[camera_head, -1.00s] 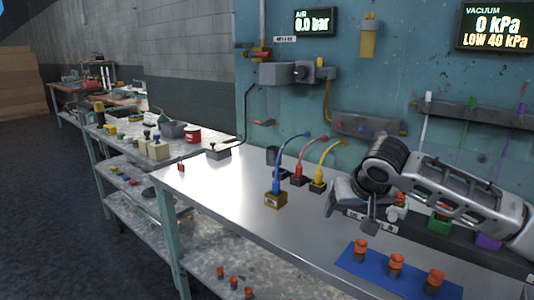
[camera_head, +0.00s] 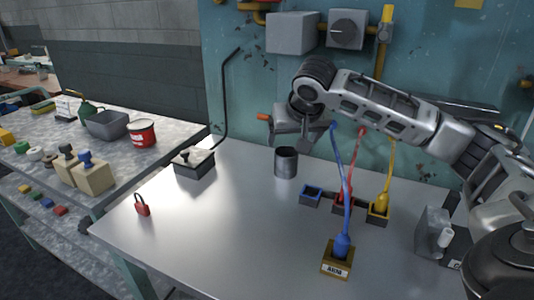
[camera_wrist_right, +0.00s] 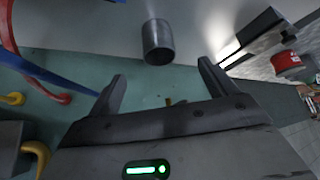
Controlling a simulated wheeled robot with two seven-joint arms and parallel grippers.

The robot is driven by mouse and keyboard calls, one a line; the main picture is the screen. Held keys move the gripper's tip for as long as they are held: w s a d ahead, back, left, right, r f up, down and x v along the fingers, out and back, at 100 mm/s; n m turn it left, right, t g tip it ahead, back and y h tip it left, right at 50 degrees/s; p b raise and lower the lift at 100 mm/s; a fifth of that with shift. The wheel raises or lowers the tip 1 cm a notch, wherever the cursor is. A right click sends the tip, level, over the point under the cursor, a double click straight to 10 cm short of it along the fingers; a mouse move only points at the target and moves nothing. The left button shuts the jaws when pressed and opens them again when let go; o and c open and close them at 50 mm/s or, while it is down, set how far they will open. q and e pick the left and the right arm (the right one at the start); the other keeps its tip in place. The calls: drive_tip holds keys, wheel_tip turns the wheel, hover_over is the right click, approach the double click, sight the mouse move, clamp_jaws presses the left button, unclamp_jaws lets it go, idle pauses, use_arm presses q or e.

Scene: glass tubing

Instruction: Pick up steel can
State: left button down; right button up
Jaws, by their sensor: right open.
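The steel can (camera_head: 286,162) is a grey open-topped cylinder standing upright on the metal bench near the back wall. In the right wrist view the can (camera_wrist_right: 158,42) shows beyond the fingertips, between their lines and apart from them. My right gripper (camera_head: 305,143) is above and just to the right of the can in the head view. In the right wrist view its two fingers (camera_wrist_right: 163,72) are spread with nothing between them. My left gripper is not in view.
A blue plug on a brass-coloured block (camera_head: 337,260) stands at the front right. Blue, red and yellow cables run right of the can, by small sockets (camera_head: 378,213). A black-based box (camera_head: 194,162) and red padlock (camera_head: 142,205) are to the left. The bench's middle (camera_head: 235,220) is clear.

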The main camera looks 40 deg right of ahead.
sight(286, 163)
drive_tip(key=x, duration=0.9)
drive_tip(key=shift+s+f, duration=0.15)
drive_tip(key=shift+s, duration=0.15)
drive_tip(key=shift+x, duration=2.95)
drive_tip(key=shift+w+d, duration=0.1)
drive_tip(key=shift+d, duration=0.05)
drive_tip(key=c, duration=1.1)
drive_tip(key=shift+c, duration=0.5)
drive_tip(key=shift+r, duration=0.25)
